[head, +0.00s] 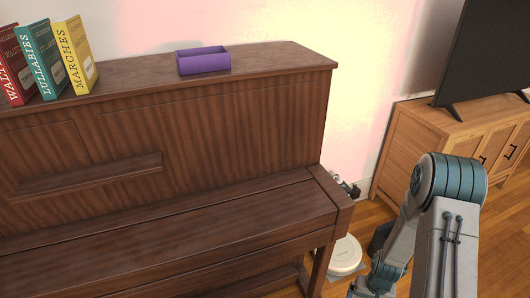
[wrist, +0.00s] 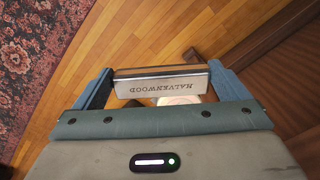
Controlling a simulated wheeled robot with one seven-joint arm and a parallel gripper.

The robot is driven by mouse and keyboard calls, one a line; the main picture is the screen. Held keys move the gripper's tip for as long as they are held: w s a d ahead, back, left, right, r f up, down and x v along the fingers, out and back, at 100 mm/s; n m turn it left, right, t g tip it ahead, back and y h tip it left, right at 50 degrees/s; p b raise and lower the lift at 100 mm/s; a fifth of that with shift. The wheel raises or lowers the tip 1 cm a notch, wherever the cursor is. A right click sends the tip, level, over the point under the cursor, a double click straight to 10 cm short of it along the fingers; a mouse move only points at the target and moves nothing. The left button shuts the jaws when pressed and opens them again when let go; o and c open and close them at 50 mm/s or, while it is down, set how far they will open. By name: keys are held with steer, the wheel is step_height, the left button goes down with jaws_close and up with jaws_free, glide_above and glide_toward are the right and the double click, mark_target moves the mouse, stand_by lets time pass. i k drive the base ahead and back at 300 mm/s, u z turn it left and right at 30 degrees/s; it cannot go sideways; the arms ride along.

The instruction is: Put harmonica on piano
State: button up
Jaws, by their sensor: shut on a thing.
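The harmonica (wrist: 162,84) is a silver bar with HALVENWOOD lettered on its side. In the wrist view it lies across between the two blue fingers of my gripper (wrist: 162,72), which is shut on it, above the wood floor. The brown upright piano (head: 210,125) fills the left and middle of the head view; its flat top and closed keyboard lid show. My arm is right of the piano in the head view, bent downward, and the gripper and harmonica are out of sight there.
On the piano top stand red, teal and yellow books (head: 80,55) at the left and an open purple box (head: 204,61). The top right of the box is bare. A wooden cabinet (head: 440,130) with a television (head: 490,55) stands at the right. A white round device (head: 345,254) is on the floor beside the piano.

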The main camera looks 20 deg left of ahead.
mark_target(138, 72)
steer(key=u, duration=1.5)
